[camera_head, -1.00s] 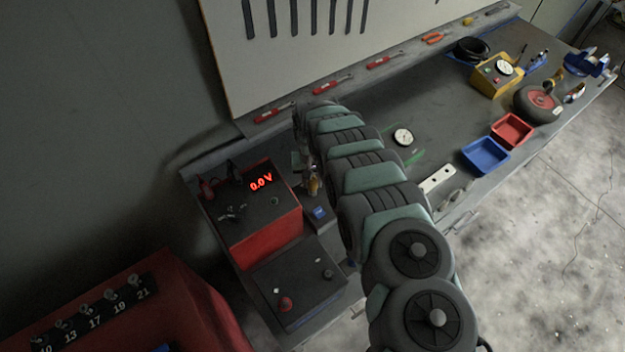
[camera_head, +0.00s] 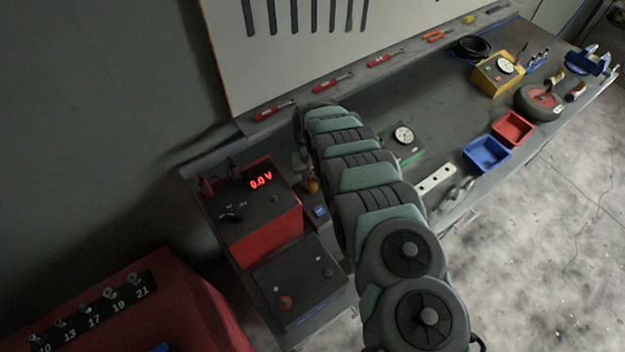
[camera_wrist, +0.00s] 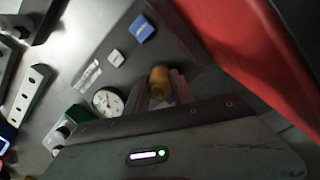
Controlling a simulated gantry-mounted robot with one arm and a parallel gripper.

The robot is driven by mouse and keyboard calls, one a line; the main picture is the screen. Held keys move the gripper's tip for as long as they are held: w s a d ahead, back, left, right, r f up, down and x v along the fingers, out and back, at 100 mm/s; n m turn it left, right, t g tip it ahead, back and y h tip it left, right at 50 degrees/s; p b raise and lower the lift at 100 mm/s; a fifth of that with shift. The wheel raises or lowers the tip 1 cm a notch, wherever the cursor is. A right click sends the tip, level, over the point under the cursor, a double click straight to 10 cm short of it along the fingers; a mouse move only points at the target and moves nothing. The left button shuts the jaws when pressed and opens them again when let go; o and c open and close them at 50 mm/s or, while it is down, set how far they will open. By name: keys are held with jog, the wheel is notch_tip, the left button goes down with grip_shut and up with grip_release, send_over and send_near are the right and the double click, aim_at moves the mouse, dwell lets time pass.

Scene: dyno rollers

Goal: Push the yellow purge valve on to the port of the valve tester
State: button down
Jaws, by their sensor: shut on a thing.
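The yellow purge valve (camera_wrist: 160,84) shows as an orange-yellow cylinder in the wrist view. My gripper (camera_wrist: 162,90) is shut on it, with a finger on either side. In the head view the orange-yellow valve (camera_head: 313,186) shows beside my arm, near the red 0.0 V unit, and my arm covers much of the area around it. A green box with a round white gauge (camera_head: 404,136) stands right of my arm; its gauge (camera_wrist: 107,101) also shows in the wrist view. I cannot tell for sure which unit is the valve tester, and I cannot make out its port.
The red unit with the 0.0 V display (camera_head: 262,205) stands left of my gripper. A small dark box with a blue face (camera_head: 320,212) is close to the valve. A white strip with holes (camera_head: 436,179) and blue and red trays (camera_head: 486,153) lie to the right.

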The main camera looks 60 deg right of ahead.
jog(key=c, duration=1)
grip_release()
jog(key=shift+w+d+r, duration=0.1)
jog(key=shift+r, duration=0.5)
notch_tip(320, 180, up, 10)
jog(key=shift+f+b, duration=0.2)
jog(key=shift+b, duration=0.8)
